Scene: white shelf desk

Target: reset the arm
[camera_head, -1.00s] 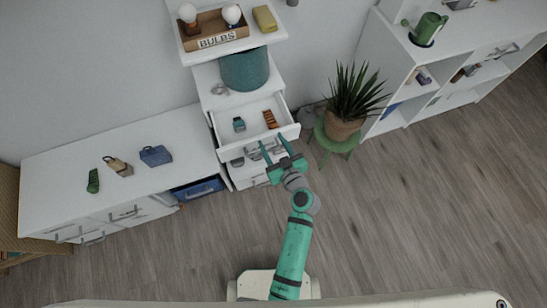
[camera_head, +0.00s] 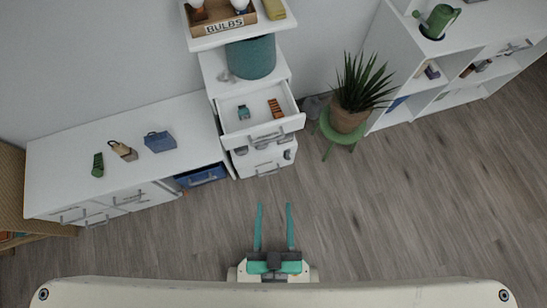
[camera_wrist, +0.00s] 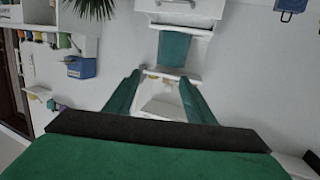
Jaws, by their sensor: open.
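My gripper (camera_head: 274,228) is open and empty, with its two green fingers apart and parallel. In the head view it is low in the picture, close to my own base, over the wood floor. The rest of my arm is folded in or hidden behind it. In the wrist view the fingers of my gripper (camera_wrist: 158,88) spread apart with nothing between them, and the room behind looks tilted.
An open drawer (camera_head: 233,122) holds a small teal item (camera_head: 243,112) and an orange-brown item (camera_head: 276,108). A potted plant (camera_head: 348,117) stands on a green stool (camera_head: 339,143). A low white cabinet (camera_head: 75,140) is at left. The floor (camera_head: 400,215) around my gripper is clear.

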